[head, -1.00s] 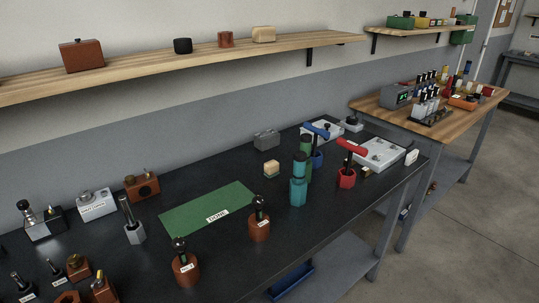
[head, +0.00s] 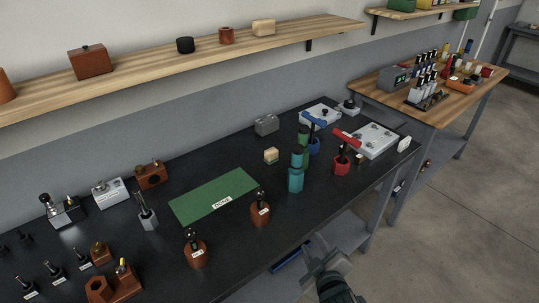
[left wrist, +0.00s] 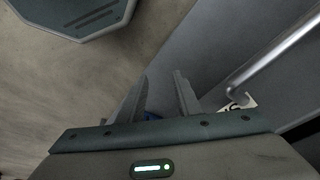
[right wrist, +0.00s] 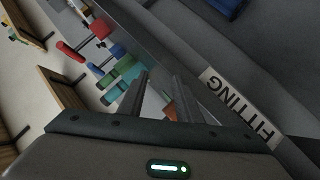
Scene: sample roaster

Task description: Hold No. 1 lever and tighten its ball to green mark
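Two brown wooden bases stand on the black bench, each with a dark upright lever and ball and a small white label. One is nearer (head: 196,256), the other farther right (head: 261,215). The labels are too small to read, so I cannot tell which is No. 1, and no green mark is discernible. My right gripper (head: 321,244) is at the bench's front edge, right of both bases; its fingers (right wrist: 160,95) are apart and empty in the right wrist view. My left gripper (left wrist: 160,95) is open and empty in the left wrist view, and outside the head view.
A green mat (head: 205,192) labelled DONE lies behind the bases. A teal tool (head: 296,178) and a red-handled tool (head: 342,164) stand to the right. Small labelled pieces and wooden blocks (head: 101,290) crowd the left. A wooden shelf (head: 135,78) hangs above.

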